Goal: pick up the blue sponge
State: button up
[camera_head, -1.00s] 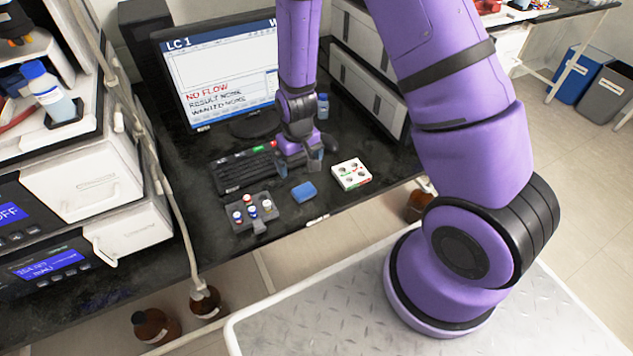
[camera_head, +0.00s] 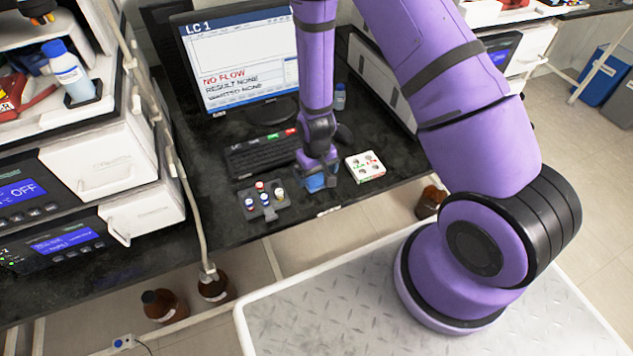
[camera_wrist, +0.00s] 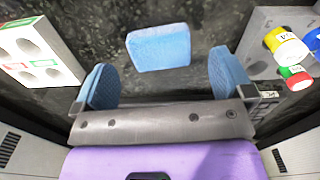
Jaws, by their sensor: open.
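The blue sponge (camera_head: 315,183) lies on the black bench, partly hidden by my gripper (camera_head: 318,170) in the head view. In the wrist view the sponge (camera_wrist: 160,47) lies flat beyond the line of the fingertips, roughly centred between them. My gripper (camera_wrist: 163,78) is open, with one blue-padded finger on each side and nothing held between them. The height of the fingers above the sponge is hard to tell.
A white block with round holes (camera_head: 366,167) stands close right of the sponge. A grey rack (camera_head: 266,209) with several capped vials is on its left. A keyboard (camera_head: 252,155) and monitor (camera_head: 240,62) are behind. The bench's front edge is close.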

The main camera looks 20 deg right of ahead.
jog(key=shift+f, duration=1.25)
jog(key=c, duration=1)
jog(key=shift+r, duration=0.15)
